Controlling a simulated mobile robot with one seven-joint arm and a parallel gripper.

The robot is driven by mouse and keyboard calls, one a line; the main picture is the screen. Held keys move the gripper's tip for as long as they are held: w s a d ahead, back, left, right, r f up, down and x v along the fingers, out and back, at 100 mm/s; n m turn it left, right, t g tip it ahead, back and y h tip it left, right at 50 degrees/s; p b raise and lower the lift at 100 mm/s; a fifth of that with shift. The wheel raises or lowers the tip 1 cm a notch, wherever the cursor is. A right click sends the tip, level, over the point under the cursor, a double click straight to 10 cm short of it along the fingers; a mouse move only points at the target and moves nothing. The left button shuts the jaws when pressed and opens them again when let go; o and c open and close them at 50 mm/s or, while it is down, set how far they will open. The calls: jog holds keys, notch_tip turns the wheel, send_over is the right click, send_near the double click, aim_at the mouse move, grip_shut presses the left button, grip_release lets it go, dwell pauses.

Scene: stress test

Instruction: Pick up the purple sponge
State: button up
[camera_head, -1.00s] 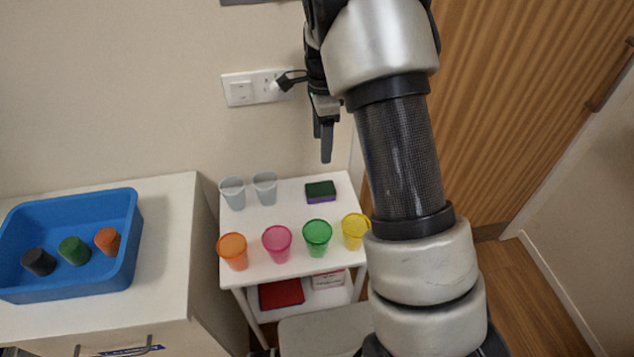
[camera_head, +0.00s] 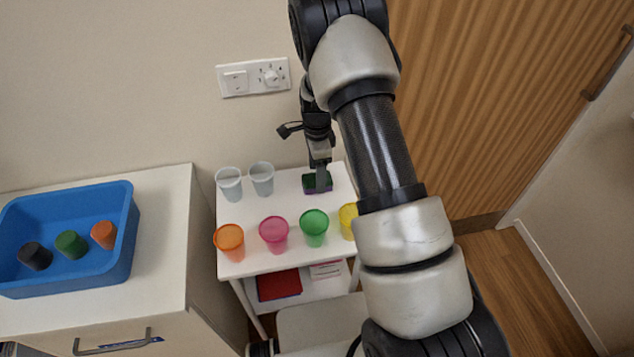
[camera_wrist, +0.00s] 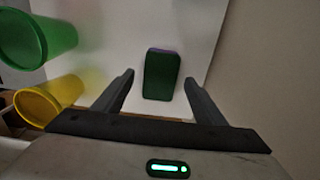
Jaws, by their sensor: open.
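The purple sponge (camera_head: 309,184) has a dark green top and a purple side. It lies on the white table (camera_head: 253,209) near its back right. In the wrist view the sponge (camera_wrist: 161,75) shows mostly its green face, with a purple strip at its far end. My gripper (camera_head: 321,178) is over the sponge and hides part of it in the head view. In the wrist view my gripper (camera_wrist: 160,90) is open, with one finger on each side of the sponge and a gap on both sides. Nothing is between the fingers in a grip.
Two clear cups (camera_head: 230,184) stand left of the sponge. Orange (camera_head: 230,243), pink (camera_head: 274,235), green (camera_head: 314,228) and yellow (camera_head: 347,220) cups line the table's front. A blue tray (camera_head: 125,225) sits on the left cabinet. The wall is close behind.

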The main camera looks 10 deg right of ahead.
jog(key=shift+f, duration=0.9)
jog(key=shift+c, duration=0.5)
jog(key=c, duration=1)
notch_tip(320, 180, up, 10)
jog(key=shift+r, duration=0.1)
